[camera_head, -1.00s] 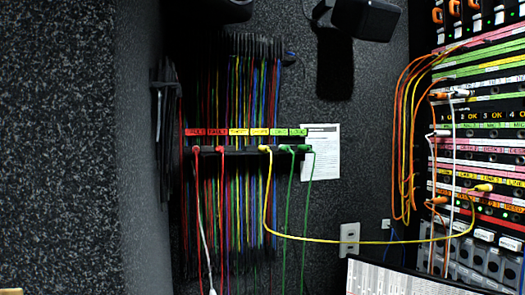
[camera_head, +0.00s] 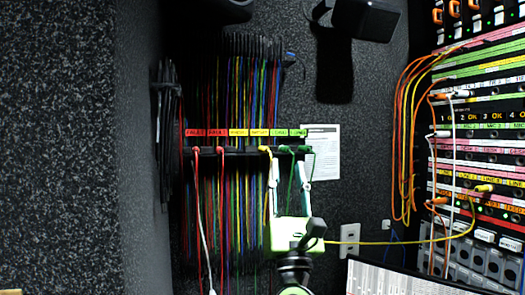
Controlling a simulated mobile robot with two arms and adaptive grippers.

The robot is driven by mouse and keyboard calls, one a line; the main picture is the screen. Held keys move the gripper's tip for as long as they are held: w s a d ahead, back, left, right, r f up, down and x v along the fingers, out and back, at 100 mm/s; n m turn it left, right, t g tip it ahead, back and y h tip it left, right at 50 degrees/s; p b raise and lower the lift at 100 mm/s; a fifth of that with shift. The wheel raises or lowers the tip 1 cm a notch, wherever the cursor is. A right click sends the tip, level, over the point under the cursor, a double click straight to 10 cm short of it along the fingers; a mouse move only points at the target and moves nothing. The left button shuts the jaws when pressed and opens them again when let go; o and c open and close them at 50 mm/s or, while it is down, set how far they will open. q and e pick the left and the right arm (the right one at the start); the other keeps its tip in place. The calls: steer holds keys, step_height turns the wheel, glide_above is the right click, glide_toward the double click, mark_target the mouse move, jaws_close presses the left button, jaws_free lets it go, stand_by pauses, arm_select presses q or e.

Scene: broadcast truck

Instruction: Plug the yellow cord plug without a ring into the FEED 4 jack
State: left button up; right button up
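A yellow cord (camera_head: 380,242) has one yellow plug (camera_head: 264,150) up at the black cord rack and another yellow plug (camera_head: 484,188) at the patch panel on the right. I cannot make out a ring on either plug. My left gripper (camera_head: 290,160) is in front of the rack, pointing up, with its two fingers apart. Its left fingertip is just right of the rack's yellow plug, and green plugs (camera_head: 285,149) show near the fingertips. Nothing is clearly held. The gripper body hides part of the yellow cord. The FEED 4 jack cannot be picked out. My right gripper is not in view.
The cord rack (camera_head: 235,152) holds red, yellow and green plugs under coloured labels, with many cords hanging behind. The patch panel (camera_head: 470,150) has orange and white cords hanging across its left side. A white sheet (camera_head: 322,170) and a wall outlet (camera_head: 349,239) are behind the gripper.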

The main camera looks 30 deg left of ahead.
arm_select(q)
steer(key=a+r+n+g+y, duration=0.3)
steer(key=a+n+g+y, duration=0.4)
steer(key=n, duration=0.5)
steer(key=n+g+h, duration=0.4)
steer(key=n+h, duration=0.6)
steer(key=n, duration=0.1)
glide_toward(267, 151)
steer(key=x, duration=0.4)
steer(key=shift+s+d, duration=0.15)
steer(key=shift+d, duration=0.05)
steer(key=shift+a, duration=0.1)
steer(key=p+x, duration=0.3)
steer(key=x, duration=0.4)
steer(key=shift+w+a+r+p, duration=0.2)
steer(key=shift+a+p, duration=0.1)
steer(key=shift+p, duration=0.1)
steer(key=shift+w+a+f, duration=0.15)
steer(key=shift+w+a, duration=0.3)
